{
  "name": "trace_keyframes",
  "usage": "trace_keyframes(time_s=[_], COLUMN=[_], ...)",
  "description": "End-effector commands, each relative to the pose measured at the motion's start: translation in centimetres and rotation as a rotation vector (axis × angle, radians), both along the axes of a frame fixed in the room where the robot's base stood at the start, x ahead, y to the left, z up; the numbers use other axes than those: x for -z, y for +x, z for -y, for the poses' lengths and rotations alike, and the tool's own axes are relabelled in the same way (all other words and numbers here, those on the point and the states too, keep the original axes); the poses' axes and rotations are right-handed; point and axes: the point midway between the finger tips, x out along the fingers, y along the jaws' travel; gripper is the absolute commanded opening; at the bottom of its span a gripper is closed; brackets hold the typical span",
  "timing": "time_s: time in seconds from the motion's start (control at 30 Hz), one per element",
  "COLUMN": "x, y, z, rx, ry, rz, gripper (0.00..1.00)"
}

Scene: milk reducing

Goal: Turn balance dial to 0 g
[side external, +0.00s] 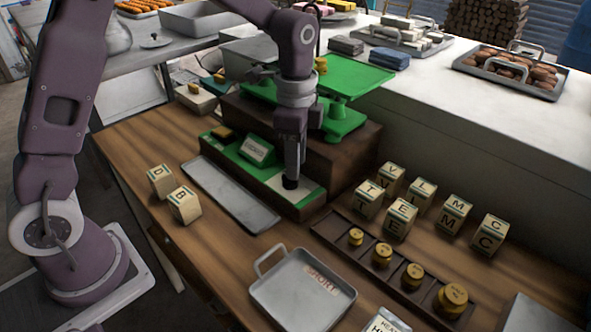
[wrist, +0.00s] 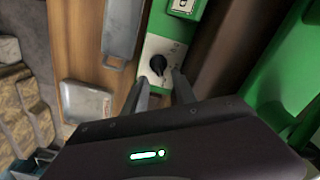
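The balance dial is a black knob (wrist: 157,65) on a pale plate at the end of a green-framed panel, seen in the wrist view. Its pointer and scale marks are too small to read. My gripper (wrist: 161,84) is open, with its two fingers apart near the knob; I cannot tell whether they touch it. In the side external view my gripper (side external: 291,172) points down over the pale plate (side external: 308,187), and a dark spot under it is mostly covered. The green balance (side external: 350,80) stands on a brown wooden block behind the panel.
A small green sign (side external: 257,151) stands on the panel left of my gripper. A grey tray (side external: 232,195) lies in front. Lettered blocks (side external: 400,218) and a rack of brass weights (side external: 382,255) stand right. A metal pan (side external: 300,290) sits at the front.

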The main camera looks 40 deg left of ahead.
Motion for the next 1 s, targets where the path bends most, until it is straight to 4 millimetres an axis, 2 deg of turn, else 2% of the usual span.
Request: trace_keyframes(time_s=[0.1, 0.2, 0.47, 0.63, 1.0], x=[2.0, 2.9, 3.1, 3.1, 3.0], y=[-0.1, 0.0, 0.0, 0.0, 0.0], z=[0.0, 0.0, 0.0, 0.0, -0.1], rx=[-0.001, -0.001, -0.003, -0.003, -0.023], ry=[0.001, 0.001, 0.0, 0.0, 0.0], rz=[-0.003, 0.0, 0.001, 0.001, 0.001], gripper=[0.33, 0.33, 0.33, 0.0, 0.0])
